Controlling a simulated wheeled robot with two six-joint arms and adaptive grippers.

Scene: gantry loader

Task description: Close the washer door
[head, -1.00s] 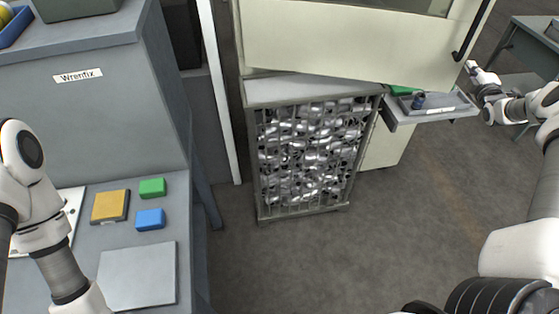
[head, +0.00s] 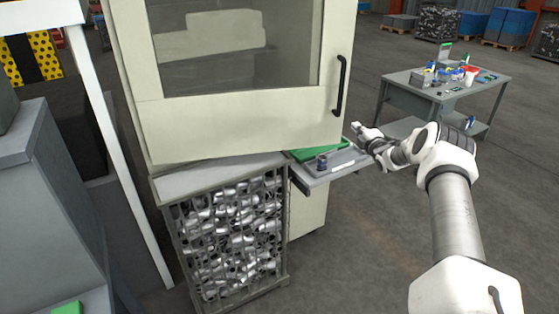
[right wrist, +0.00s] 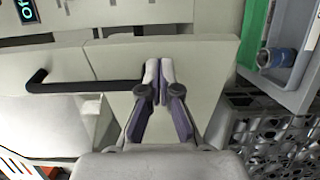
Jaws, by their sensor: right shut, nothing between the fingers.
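The washer door (head: 235,125) is a cream panel with a large window. It stands swung out over a cage of metal parts, with its black handle (head: 341,85) near its right edge. My right gripper (head: 356,127) is shut and empty, just right of the door's lower right corner and below the handle. In the right wrist view, its closed fingertips (right wrist: 160,68) point at a cream panel (right wrist: 195,52), and the black handle (right wrist: 85,86) is left of them. I cannot tell whether the fingers touch the panel. My left gripper is out of view.
A grey tray shelf (head: 335,171) with a green item and a small dark part juts out below my right gripper. The metal cage (head: 283,225) stands under the door. A grey workbench (head: 400,97) with clutter is at back right. Floor on the right is open.

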